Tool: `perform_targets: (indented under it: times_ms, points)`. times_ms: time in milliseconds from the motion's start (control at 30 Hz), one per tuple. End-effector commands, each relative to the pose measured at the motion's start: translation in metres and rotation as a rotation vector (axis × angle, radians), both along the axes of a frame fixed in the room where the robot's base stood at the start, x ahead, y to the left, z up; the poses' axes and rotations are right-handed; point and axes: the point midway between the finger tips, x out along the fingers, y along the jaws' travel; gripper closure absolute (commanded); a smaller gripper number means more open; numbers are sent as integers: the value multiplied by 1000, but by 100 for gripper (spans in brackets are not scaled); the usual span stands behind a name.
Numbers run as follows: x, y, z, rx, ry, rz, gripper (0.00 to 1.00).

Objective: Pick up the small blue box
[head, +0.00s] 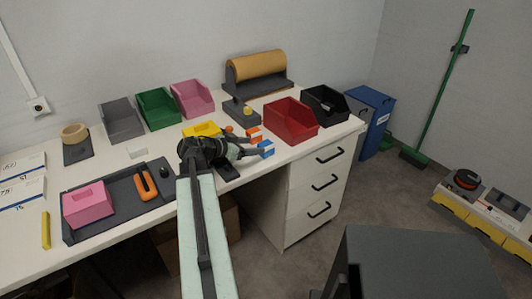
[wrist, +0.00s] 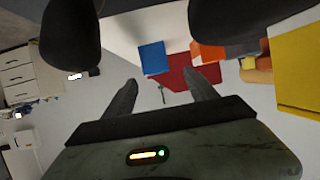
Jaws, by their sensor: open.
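The small blue box (head: 266,148) sits near the front edge of the white table, just right of my gripper's tips in the head view. In the wrist view the blue box (wrist: 153,58) is just beyond the fingertips, between their lines and nearer the left finger. My gripper (head: 252,147) is open and reaches low over the table towards the box. In the wrist view its two dark fingers (wrist: 162,80) stand apart with nothing held between them. I cannot tell exactly how far the tips are from the box.
Orange blocks (head: 254,133) lie just behind the blue box. A red bin (head: 291,122) stands behind to the right, and a black bin (head: 325,104) beyond it. A yellow box (head: 201,129) is behind my arm. Drawers (head: 318,184) are under the table's right end.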

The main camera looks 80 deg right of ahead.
Motion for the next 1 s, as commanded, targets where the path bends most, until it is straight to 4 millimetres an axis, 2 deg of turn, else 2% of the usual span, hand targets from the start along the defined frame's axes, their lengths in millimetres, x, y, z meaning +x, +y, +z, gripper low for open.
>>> perform_targets:
  times_ms: [167,433,667,800,900,1000]
  points:
    - [-9,-6,-3,0,0,-6,34]
    - [-41,-36,-19,0,0,-9,34]
    - [-44,-37,-17,2,0,-8,34]
    - [-44,-37,-17,2,0,-8,73]
    - [-44,-37,-17,2,1,-9,98]
    - [-44,-37,-17,2,1,-9,98]
